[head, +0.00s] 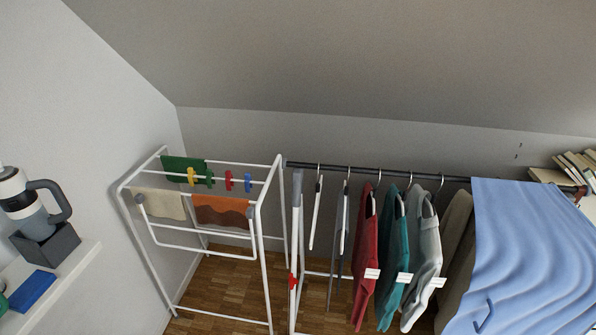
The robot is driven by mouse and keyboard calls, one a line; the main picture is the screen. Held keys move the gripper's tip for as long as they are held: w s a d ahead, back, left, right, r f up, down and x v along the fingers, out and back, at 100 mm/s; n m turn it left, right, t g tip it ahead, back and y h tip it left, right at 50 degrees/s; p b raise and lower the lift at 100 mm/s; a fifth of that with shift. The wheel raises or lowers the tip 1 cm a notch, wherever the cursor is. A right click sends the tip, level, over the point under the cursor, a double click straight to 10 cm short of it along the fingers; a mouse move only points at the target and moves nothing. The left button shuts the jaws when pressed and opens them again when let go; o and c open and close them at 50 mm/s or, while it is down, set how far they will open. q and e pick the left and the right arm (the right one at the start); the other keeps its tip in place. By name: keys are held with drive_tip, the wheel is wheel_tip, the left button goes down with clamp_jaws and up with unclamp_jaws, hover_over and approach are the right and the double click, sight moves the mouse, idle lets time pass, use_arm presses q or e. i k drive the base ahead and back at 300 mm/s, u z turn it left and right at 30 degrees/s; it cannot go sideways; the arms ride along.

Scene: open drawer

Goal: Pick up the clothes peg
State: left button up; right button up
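Several clothes pegs sit in a row on a rail of the white drying rack (262,215). They are a yellow peg (191,175), a green peg (209,178), a red peg (228,181) and a blue peg (247,182). The yellow and green pegs are close to a dark green cloth (176,165). The red and blue pegs are on a stretch of rail with no cloth. Neither of my grippers shows in the head view, so their distance from the pegs cannot be told.
An orange-brown cloth (222,211) and a beige cloth (165,205) hang on the rack. To the right, a clothes rail (330,167) holds hangers, garments and a large blue cloth (530,250). At left, a white shelf (75,272) bears a handled tumbler (27,205) in a grey box.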

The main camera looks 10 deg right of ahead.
sight(248, 178)
drive_tip(key=z, duration=0.2)
drive_tip(key=i, duration=0.95)
drive_tip(key=u, duration=0.35)
